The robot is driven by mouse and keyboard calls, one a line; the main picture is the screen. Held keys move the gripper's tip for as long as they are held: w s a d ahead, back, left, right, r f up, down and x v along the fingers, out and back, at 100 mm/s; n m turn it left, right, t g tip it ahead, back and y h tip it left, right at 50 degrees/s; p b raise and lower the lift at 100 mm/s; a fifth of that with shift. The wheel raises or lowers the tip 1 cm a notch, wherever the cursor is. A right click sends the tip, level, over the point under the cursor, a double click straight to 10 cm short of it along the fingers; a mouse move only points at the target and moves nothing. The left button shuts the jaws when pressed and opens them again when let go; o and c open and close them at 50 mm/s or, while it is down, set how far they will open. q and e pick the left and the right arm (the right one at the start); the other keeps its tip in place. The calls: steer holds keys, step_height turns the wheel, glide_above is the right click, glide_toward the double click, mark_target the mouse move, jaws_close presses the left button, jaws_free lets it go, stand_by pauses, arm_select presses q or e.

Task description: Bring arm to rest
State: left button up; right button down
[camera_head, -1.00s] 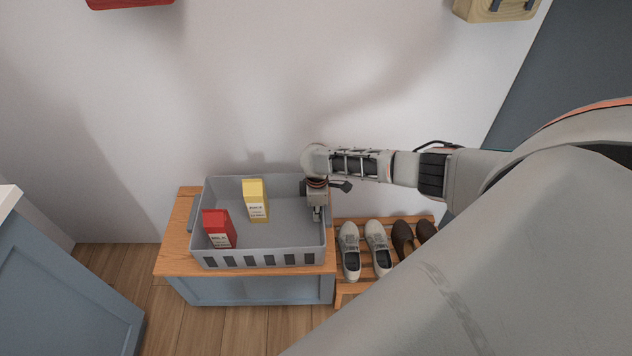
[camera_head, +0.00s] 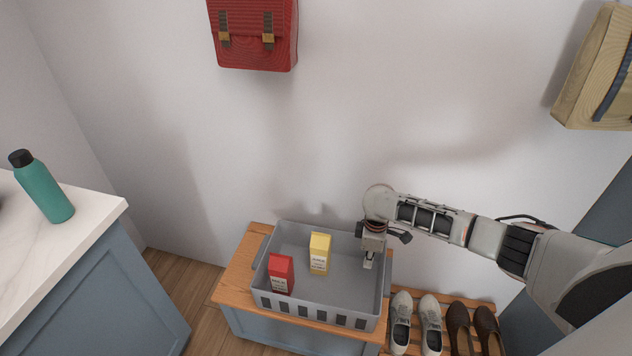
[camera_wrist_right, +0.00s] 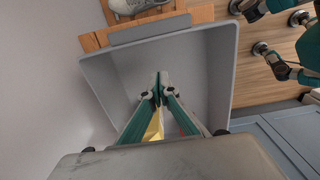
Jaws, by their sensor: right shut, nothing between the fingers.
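My right gripper (camera_head: 368,262) is shut and empty, pointing down over the right end of a grey basket (camera_head: 312,309). In the right wrist view its fingers (camera_wrist_right: 158,88) meet above the basket floor. The right arm comes in from the right side of the head view. A red carton (camera_head: 281,274) and a yellow carton (camera_head: 320,254) stand upright in the left part of the basket, apart from the gripper. In the wrist view part of the yellow carton (camera_wrist_right: 153,128) shows between the fingers' linkages, further below. My left gripper is not in view.
The basket stands on a wooden-topped bench (camera_head: 237,276). Shoes (camera_head: 430,318) sit on a slatted rack to its right. A white counter (camera_head: 85,232) with a green bottle (camera_head: 44,190) is at left. A red bag (camera_head: 254,38) and a beige bag (camera_head: 592,75) hang on the wall.

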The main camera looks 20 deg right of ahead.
steer(key=s+a+n+t+y, duration=0.1)
steer(key=s+a+t, duration=0.1)
steer(key=s+a, duration=0.5)
steer(key=s+a+n+t, duration=0.1)
steer(key=s+a, duration=0.1)
steer(key=a, duration=0.8)
steer(key=s+d+r+m+t+h, duration=0.2)
steer(key=s+d+r+m+h, duration=0.1)
steer(key=s+d+r, duration=0.45)
steer(key=s+d+r+m+t+h, duration=0.25)
steer(key=s+d+r, duration=0.25)
steer(key=d+r, duration=0.45)
steer(key=w+a+f+m+t+y, duration=0.2)
steer(key=a+f+y, duration=0.5)
steer(key=a+f, duration=0.7)
steer(key=shift+a+f+m+t, duration=0.35)
steer(key=shift+a+m+t, duration=0.3)
steer(key=shift+a, duration=0.3)
